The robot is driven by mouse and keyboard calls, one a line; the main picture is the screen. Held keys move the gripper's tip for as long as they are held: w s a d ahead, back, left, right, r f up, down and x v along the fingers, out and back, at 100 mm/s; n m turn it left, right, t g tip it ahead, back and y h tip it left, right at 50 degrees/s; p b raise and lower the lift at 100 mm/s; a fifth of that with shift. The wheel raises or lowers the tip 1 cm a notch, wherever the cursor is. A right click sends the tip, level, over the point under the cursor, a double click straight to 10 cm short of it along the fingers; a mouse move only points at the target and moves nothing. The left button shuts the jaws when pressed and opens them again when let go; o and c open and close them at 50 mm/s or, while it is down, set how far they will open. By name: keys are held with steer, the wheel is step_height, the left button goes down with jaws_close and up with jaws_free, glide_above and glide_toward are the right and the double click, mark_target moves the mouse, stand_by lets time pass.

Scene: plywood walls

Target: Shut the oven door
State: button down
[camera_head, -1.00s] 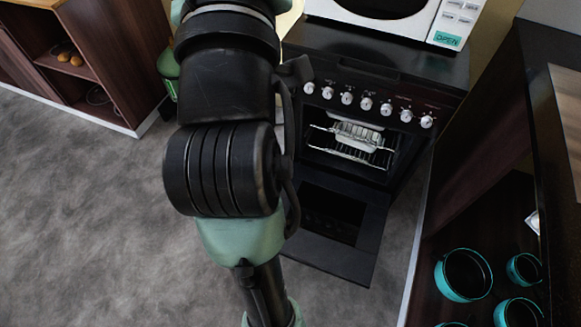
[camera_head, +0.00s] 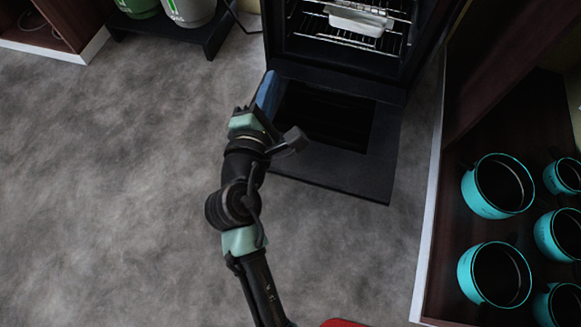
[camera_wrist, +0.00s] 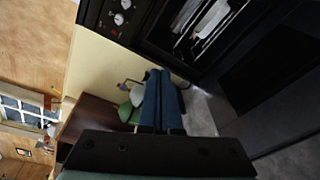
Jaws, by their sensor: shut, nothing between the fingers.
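The black oven (camera_head: 292,48) stands at the top of the head view with its cavity exposed. Its door (camera_head: 345,168) is folded down and wide open, with a dark window in the middle. My gripper (camera_head: 267,92) has blue fingers and is shut and empty. It is by the door's left edge, close to the oven front; I cannot tell whether it touches the door. In the wrist view the fingers (camera_wrist: 161,100) are together, and the oven (camera_wrist: 185,45) lies at the upper right.
Wire racks with a white dish (camera_head: 358,20) are inside the oven. A dark shelf with several teal pots (camera_head: 498,186) stands at the right. A low black stand (camera_head: 172,32) with canisters is at the top left. Grey floor (camera_head: 110,190) is free at the left.

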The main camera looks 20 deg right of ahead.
steer(key=s+a+f+n+g+b, duration=0.1)
steer(key=s+f+n+b, duration=0.45)
steer(key=f, duration=0.85)
steer(key=s+a+f+n+g+b, duration=0.1)
steer(key=s+f+n+b, duration=0.1)
steer(key=f+b, duration=0.9)
steer(key=s+a+f+n+g+b, duration=0.1)
steer(key=s+f+n+b, duration=0.3)
steer(key=f, duration=1.3)
steer(key=b+x, duration=0.6)
steer(key=x, duration=0.4)
steer(key=shift+s+d+r, duration=0.1)
steer(key=shift+r, duration=0.9)
steer(key=shift+d+r, duration=0.1)
steer(key=shift+r, duration=0.95)
steer(key=shift+r, duration=0.15)
